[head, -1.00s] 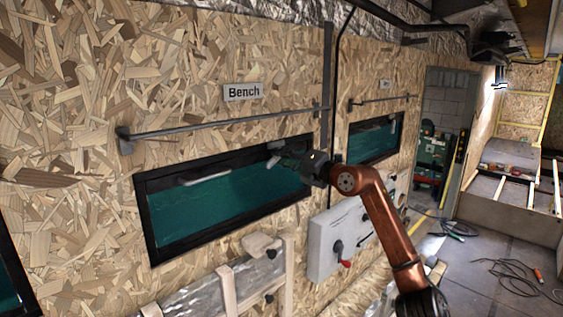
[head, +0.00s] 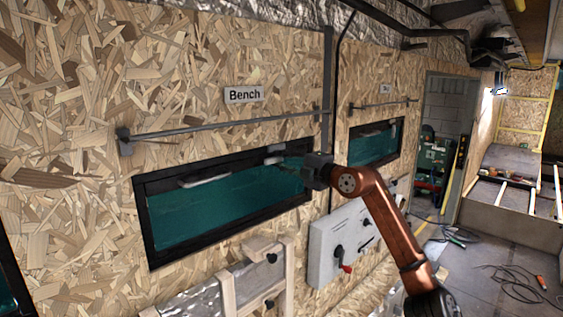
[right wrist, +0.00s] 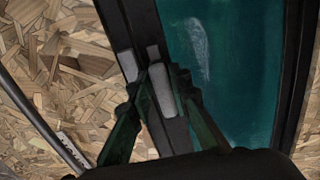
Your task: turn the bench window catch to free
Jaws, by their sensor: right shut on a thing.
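The Bench window (head: 225,200) is a dark-framed pane with teal glass, below the "Bench" sign (head: 244,94). Its catch shows as small light grey pieces (head: 275,149) at the top edge of the frame, right of the middle. My right gripper (head: 277,163) reaches it from the right. In the right wrist view the fingers (right wrist: 156,80) are shut on the catch's pale grey lever (right wrist: 161,92), one finger on each side. The lever lies roughly along the frame bar. Its exact angle is hard to tell in the head view. My left gripper is out of view.
A grey rail (head: 225,124) runs along the wall above the window. A pale bar (head: 205,178) shows at the pane's upper left. A grey panel with knobs (head: 335,243) and a wooden frame (head: 268,290) stand below. A second window (head: 375,146) is further right.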

